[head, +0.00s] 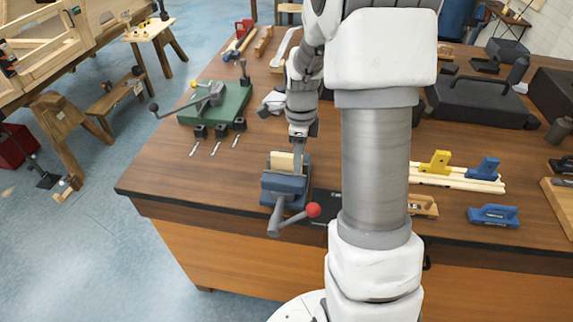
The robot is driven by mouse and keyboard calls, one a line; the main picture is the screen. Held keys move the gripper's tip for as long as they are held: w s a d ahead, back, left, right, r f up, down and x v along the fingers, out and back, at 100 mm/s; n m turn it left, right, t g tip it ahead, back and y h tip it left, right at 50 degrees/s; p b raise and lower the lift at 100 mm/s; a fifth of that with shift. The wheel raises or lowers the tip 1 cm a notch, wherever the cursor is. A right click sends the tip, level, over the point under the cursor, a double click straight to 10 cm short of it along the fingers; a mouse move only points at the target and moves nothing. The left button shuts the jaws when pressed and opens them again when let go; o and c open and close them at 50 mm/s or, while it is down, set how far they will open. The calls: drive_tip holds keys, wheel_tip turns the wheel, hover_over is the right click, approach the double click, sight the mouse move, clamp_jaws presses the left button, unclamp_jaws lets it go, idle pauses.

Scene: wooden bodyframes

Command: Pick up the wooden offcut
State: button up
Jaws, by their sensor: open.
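The wooden offcut (283,161) is a pale block standing in the jaws of a small blue vise (285,183) near the front left of the workbench. My gripper (298,160) points down at the vise, its visible finger at the right side of the offcut. It is open. I cannot tell from this view whether a finger touches the offcut. My arm hides part of the bench to the right of the vise.
The vise handle with a red knob (313,210) sticks out toward the front edge. A green machine (217,103) stands behind left on the workbench (165,160). Planes and blocks, including a blue plane (493,215), lie to the right. A black case (480,100) stands behind right.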

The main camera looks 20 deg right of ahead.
drive_tip(key=shift+f, duration=0.25)
clamp_jaws()
idle(0.3)
drive_tip(key=shift+r+p, duration=0.4)
drive_tip(key=shift+r, duration=0.1)
wheel_tip(320, 180, up, 4)
drive_tip(key=p, duration=0.3)
drive_tip(key=s+d+r+p, duration=0.4)
drive_tip(key=s+d+r, duration=0.2)
drive_tip(key=s+d, duration=0.2)
wheel_tip(320, 180, up, 7)
drive_tip(key=p, duration=0.5)
drive_tip(key=shift+d, duration=0.3)
